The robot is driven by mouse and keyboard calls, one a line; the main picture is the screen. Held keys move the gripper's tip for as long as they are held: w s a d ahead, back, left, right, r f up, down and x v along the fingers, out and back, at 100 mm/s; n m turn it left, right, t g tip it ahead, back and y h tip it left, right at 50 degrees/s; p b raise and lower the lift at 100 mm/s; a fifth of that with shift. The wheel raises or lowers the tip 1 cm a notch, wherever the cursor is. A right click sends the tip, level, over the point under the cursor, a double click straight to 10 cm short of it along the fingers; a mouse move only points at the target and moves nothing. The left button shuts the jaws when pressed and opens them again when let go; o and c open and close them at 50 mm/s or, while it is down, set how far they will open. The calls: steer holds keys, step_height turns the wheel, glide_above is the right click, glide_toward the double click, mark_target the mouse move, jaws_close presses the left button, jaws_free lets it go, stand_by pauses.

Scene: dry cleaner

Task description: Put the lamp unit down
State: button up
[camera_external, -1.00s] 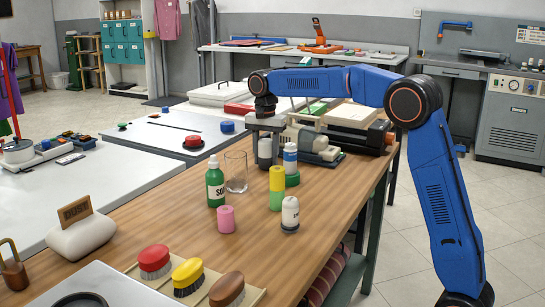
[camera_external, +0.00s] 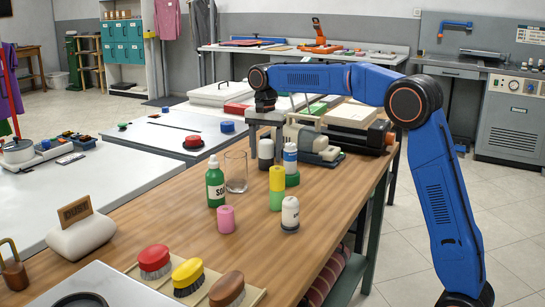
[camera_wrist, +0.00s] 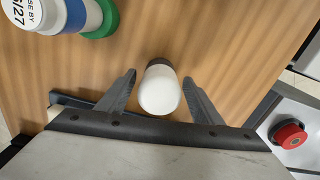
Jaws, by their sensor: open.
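The likely lamp unit, a small cylinder with a white top and dark lower part (camera_external: 265,153), stands upright on the wooden table. In the wrist view the lamp unit (camera_wrist: 160,92) sits between my fingers, with visible gaps on both sides. My gripper (camera_external: 266,133) is open above and around its upper part. The two spread fingertips of my gripper (camera_wrist: 159,79) also show in the wrist view. The lamp unit's underside is hidden.
A white-and-blue bottle (camera_external: 290,160) on a green base stands close to the right. A clear glass (camera_external: 236,172), green bottle (camera_external: 215,185), yellow-green cylinder (camera_external: 277,190), pink cylinder (camera_external: 225,219) and white-and-dark container (camera_external: 290,214) stand nearer. A bulky machine (camera_external: 312,135) is behind.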

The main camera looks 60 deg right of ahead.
step_height(320, 180, up, 10)
steer(key=shift+f, duration=0.25)
steer(key=shift+r, duration=0.3)
